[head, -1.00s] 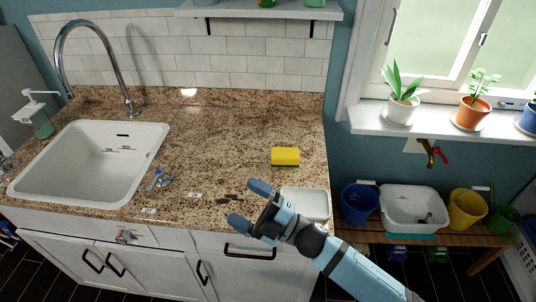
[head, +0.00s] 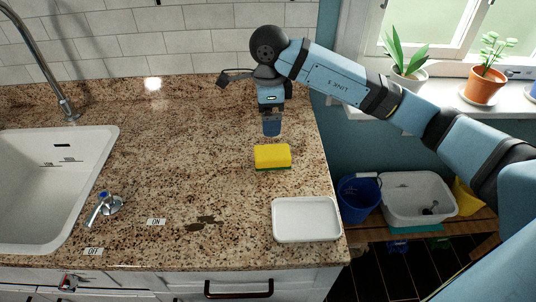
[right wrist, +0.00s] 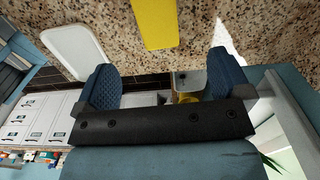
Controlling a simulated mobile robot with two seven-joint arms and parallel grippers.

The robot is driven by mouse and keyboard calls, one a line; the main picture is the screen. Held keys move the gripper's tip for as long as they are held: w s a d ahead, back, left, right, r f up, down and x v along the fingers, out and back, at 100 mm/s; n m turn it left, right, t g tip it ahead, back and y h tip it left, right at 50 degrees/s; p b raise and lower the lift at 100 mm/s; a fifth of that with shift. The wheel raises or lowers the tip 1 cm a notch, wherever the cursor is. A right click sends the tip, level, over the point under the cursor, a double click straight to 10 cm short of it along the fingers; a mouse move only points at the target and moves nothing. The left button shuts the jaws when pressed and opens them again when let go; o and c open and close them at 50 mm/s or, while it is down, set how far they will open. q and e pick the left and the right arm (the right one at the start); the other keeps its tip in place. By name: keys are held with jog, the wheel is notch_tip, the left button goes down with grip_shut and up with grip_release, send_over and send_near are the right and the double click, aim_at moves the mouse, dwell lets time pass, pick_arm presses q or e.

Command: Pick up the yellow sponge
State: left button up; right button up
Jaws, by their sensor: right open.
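The yellow sponge (head: 272,157) with a green underside lies on the granite counter, left of and behind the white tray. It also shows in the right wrist view (right wrist: 154,22) at the top, ahead of the fingers. My right gripper (head: 271,126) points down just behind the sponge in the head view, above the counter. In the right wrist view its two blue padded fingers (right wrist: 162,84) are wide apart with nothing between them. The gripper looks apart from the sponge. My left gripper is not in view.
The white tray (head: 306,219) sits at the counter's front right corner. A white sink (head: 103,150) and a small blue-topped tap handle (head: 104,208) are at left. The counter around the sponge is clear. Bins (head: 359,199) stand on a lower bench to the right, below potted plants.

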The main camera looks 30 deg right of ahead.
aim_at(271, 151)
notch_tip(271, 151, down, 8)
jog(key=shift+s+r, duration=0.15)
notch_tip(271, 151, down, 5)
jog(key=shift+s+d+f+p, duration=0.1)
jog(key=shift+s+p, duration=0.05)
jog(key=shift+p, duration=0.2)
jog(key=c, duration=1)
